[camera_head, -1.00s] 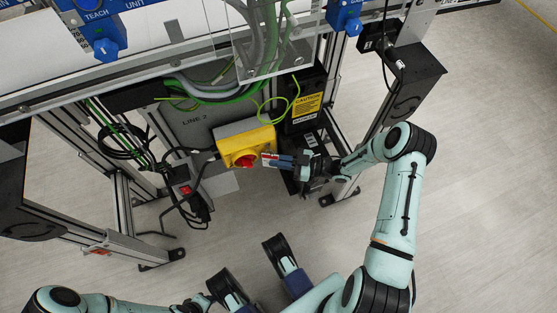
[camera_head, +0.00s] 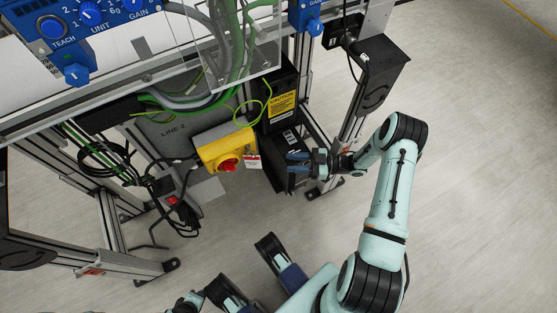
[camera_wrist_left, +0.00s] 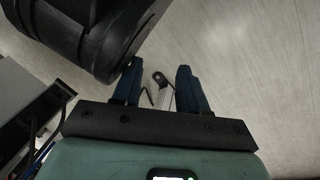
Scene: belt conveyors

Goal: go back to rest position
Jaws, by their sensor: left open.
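My right gripper (camera_head: 290,170) is in front of the conveyor frame, right of the yellow switch box (camera_head: 222,148) with its red knob (camera_head: 228,164). Its fingers look apart, with nothing between them. A small red and white tag (camera_head: 252,162) hangs at the right side of the switch box, apart from the fingertips. My left gripper (camera_wrist_left: 160,86) is open and empty in the left wrist view, with floor and a metal bracket beyond its fingers. In the head view the left gripper cannot be made out; only a bit of that arm shows at the bottom edge.
The conveyor frame (camera_head: 112,222) has metal legs and loose cables (camera_head: 105,160) on the left. A black box with a yellow caution label (camera_head: 282,107) is above the right gripper. A blue control panel (camera_head: 75,30) is at the top left. The floor (camera_head: 470,200) at right is clear.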

